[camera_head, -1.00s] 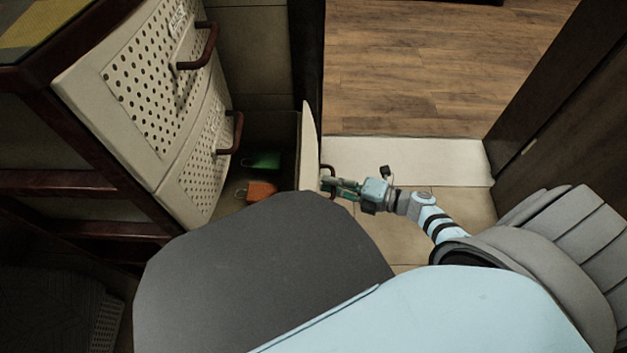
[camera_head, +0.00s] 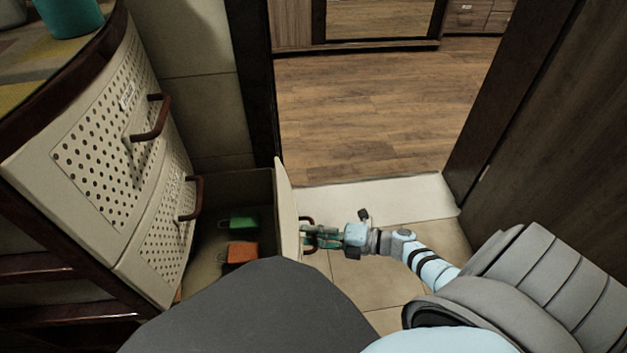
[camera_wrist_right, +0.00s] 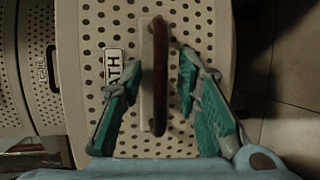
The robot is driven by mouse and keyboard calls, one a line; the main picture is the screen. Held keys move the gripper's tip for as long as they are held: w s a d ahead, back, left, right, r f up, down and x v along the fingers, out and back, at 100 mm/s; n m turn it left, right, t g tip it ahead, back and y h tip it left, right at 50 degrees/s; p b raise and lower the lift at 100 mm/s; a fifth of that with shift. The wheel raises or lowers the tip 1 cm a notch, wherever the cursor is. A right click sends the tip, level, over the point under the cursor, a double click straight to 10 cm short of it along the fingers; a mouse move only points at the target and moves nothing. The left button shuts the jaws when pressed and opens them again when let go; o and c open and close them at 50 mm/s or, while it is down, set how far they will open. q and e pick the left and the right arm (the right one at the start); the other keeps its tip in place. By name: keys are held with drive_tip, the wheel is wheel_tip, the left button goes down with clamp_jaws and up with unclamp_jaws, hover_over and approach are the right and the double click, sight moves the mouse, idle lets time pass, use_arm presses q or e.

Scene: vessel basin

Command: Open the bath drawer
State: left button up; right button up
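The bath drawer is the lowest of the cabinet's drawers in the head view and stands pulled out. Its pale front panel (camera_head: 287,211) is seen nearly edge-on. In the right wrist view its perforated front (camera_wrist_right: 143,22) carries a label, partly hidden, ending in "ATH" (camera_wrist_right: 113,65). The dark red-brown handle (camera_wrist_right: 160,75) stands upright in that view. My right gripper (camera_head: 312,237) is at the handle; in the wrist view its green fingers (camera_wrist_right: 160,75) lie on either side of the handle, with gaps showing. My left gripper is not in view.
A green item (camera_head: 243,221) and an orange item (camera_head: 242,253) lie inside the drawer. Two closed drawers (camera_head: 95,150) with handles are above. A dark wooden door or panel (camera_head: 545,150) stands at the right. Open floor (camera_head: 390,110) lies beyond the pale threshold.

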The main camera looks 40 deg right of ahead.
drive_tip(key=shift+s, duration=0.1)
drive_tip(key=v, duration=1.2)
